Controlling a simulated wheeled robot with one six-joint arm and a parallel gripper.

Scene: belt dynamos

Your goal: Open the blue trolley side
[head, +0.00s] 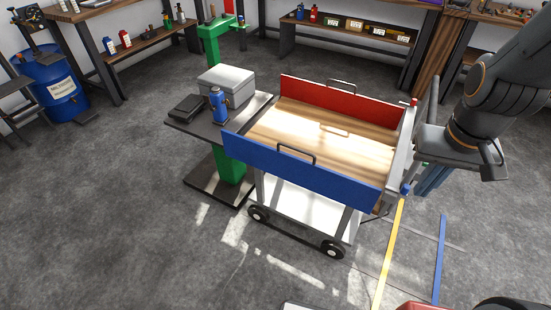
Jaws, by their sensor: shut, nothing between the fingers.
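The trolley (400,150) has a light wooden deck and stands on wheels in the middle of the head view. Its blue side (290,170) is the near long panel, standing upright along the deck edge with a dark handle (297,152) on top. A blue knob (405,189) sits at the near right corner, by the panel's end. The far red side (335,101) is also upright, with a red knob (413,102) at its right end. My gripper (432,179) is shut and empty, just right of the trolley's right end, apart from the blue panel. The wrist partly hides it.
A small table (190,127) with a grey box (226,84) and a blue can (218,104) stands close left of the trolley. A blue drum (55,82) and benches are further back.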

